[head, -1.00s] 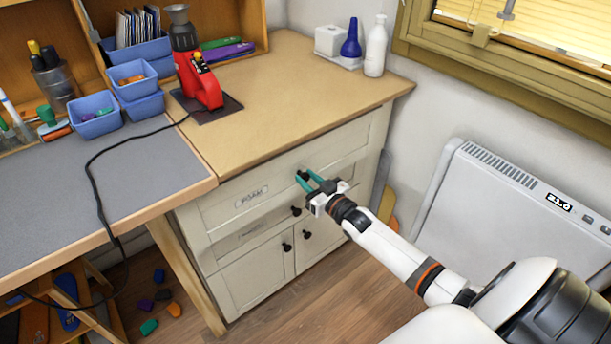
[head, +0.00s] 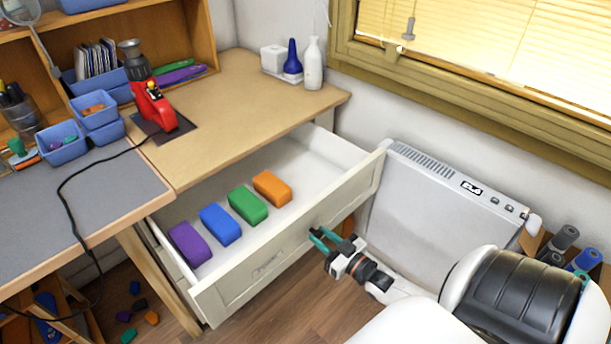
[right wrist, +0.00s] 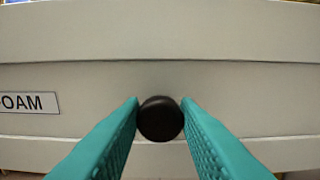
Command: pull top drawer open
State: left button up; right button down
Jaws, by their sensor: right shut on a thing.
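The top drawer (head: 345,203) is pulled well out of the white cabinet, and its inside shows. Its front carries a label that reads "OAM" in the right wrist view (right wrist: 28,102), cut off at the left edge. My right gripper (head: 319,238) is at the drawer front, with its teal fingers shut on the dark round knob (right wrist: 160,118). The knob sits between the fingertips in the right wrist view. Purple (head: 189,244), blue (head: 220,224), green (head: 248,204) and orange (head: 272,188) blocks lie in a row in the drawer. My left gripper is out of view.
A white heater (head: 425,205) stands against the wall, right of the drawer. The wooden worktop (head: 235,120) above holds a red device (head: 152,105) with a black cord. Loose small blocks lie on the floor at lower left. Rolls (head: 565,240) stand at the far right.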

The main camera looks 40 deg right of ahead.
jog(key=s+p, duration=0.1)
jog(key=s, duration=0.3)
jog(key=shift+s+d+r, duration=0.1)
jog(key=shift+d, duration=0.05)
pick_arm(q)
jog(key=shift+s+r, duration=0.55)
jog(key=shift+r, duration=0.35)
pick_arm(e)
jog(key=shift+s, duration=0.65)
jog(key=c, duration=1.1)
grip_release()
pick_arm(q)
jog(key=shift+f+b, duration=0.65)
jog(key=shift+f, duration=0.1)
pick_arm(e)
jog(key=s, duration=0.8)
jog(key=s+d, duration=0.1)
jog(key=s, duration=0.3)
